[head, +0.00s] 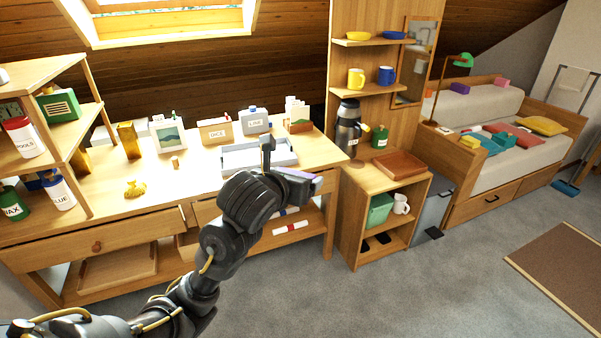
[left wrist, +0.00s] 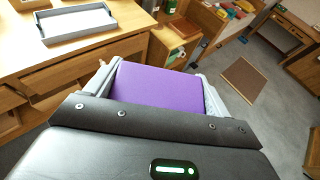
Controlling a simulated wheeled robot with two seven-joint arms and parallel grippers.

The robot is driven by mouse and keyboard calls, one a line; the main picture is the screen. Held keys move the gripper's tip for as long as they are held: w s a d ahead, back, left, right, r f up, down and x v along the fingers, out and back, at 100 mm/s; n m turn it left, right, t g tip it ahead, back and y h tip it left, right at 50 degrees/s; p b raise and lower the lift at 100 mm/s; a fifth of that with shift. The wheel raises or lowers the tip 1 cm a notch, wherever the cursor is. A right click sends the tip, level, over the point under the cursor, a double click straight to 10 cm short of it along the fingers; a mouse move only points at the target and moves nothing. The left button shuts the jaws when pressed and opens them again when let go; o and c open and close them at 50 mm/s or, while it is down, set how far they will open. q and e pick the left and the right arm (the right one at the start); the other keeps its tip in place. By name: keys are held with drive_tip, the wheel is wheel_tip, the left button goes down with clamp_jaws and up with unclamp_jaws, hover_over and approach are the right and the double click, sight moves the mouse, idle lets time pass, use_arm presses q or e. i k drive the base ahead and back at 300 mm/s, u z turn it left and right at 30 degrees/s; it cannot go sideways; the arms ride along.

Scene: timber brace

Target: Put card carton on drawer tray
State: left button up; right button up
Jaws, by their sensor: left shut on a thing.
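A purple block-shaped thing, likely the card carton (left wrist: 160,86), fills the space between the fingers of my left gripper (left wrist: 155,78), which is shut on it. In the head view the carton (head: 304,174) shows only as a thin purple edge beyond my left gripper (head: 285,178), with most of it hidden. A pale grey tray (head: 285,162), likely the drawer tray, lies on the desk just behind the gripper. It also shows at the upper left of the left wrist view (left wrist: 80,38) and looks empty there. The carton is apart from the tray. My right gripper is not in view.
The desk (head: 215,180) also holds a DICE box (head: 215,131), a LINK container (head: 255,121), a picture frame (head: 169,136) and a small yellow figure (head: 135,189). A low cabinet (head: 350,222) with a flask (head: 348,130) stands right of the desk. The floor is clear in front.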

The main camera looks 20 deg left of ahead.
sight(243, 159)
drive_tip(key=z, duration=0.9)
drive_tip(key=i, duration=1.55)
drive_tip(key=u, duration=0.7)
drive_tip(key=i, duration=0.85)
drive_tip(key=u, duration=1.2)
drive_tip(key=i, duration=0.45)
drive_tip(key=u, duration=0.45)
